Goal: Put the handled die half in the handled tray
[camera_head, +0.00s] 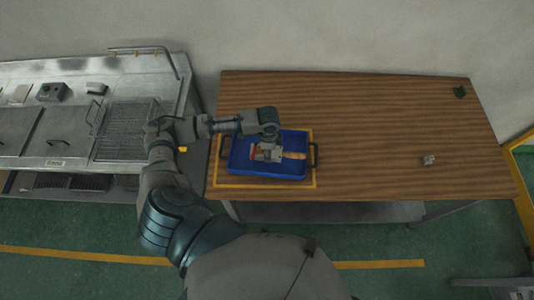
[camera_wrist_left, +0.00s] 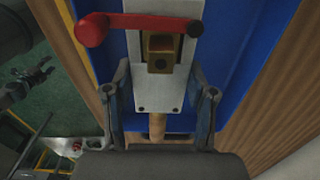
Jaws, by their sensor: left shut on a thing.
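The blue handled tray (camera_head: 240,168) sits on the left part of the wooden table, with a dark handle at each end. My left gripper (camera_head: 265,140) reaches down over the tray. The handled die half (camera_wrist_left: 145,90) is a pale metal plate with a red lever, a brass block and a tan rod. In the left wrist view it lies between the fingers of my left gripper (camera_wrist_left: 160,100), which are shut on it. In the head view it shows (camera_head: 268,153) within the tray's outline; whether it touches the tray floor I cannot tell. My right gripper (camera_wrist_left: 35,80) shows small and dark in the wrist view.
A yellow outline (camera_head: 314,183) surrounds the tray on the table (camera_head: 370,130). A small grey object (camera_head: 428,160) and a dark green object (camera_head: 460,92) lie to the right. The table between is clear. A metal workbench (camera_head: 70,130) with a wire rack stands at left.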

